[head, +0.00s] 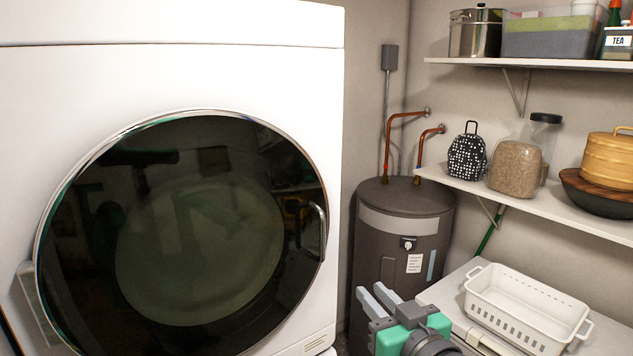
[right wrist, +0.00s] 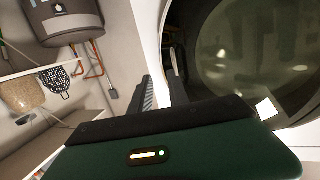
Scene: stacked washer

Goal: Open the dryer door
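The dryer door (head: 190,235) is a large round dark glass door with a silver rim on the white machine. It looks shut. Its handle (head: 319,232) is a short curved silver bar at the right edge of the glass. The hinge (head: 38,305) is at the left edge. My right gripper (head: 378,298) is right of and below the handle, apart from it, with a gap between its two grey fingers. In the right wrist view, the fingers (right wrist: 160,92) are parted and empty, with the door glass (right wrist: 255,60) beside them. My left gripper is not in view.
A dark water heater (head: 402,225) with copper pipes stands right of the machine. A white basket (head: 527,307) sits on a low white surface at lower right. Wall shelves (head: 560,207) hold jars and bowls. Free space is narrow between machine and heater.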

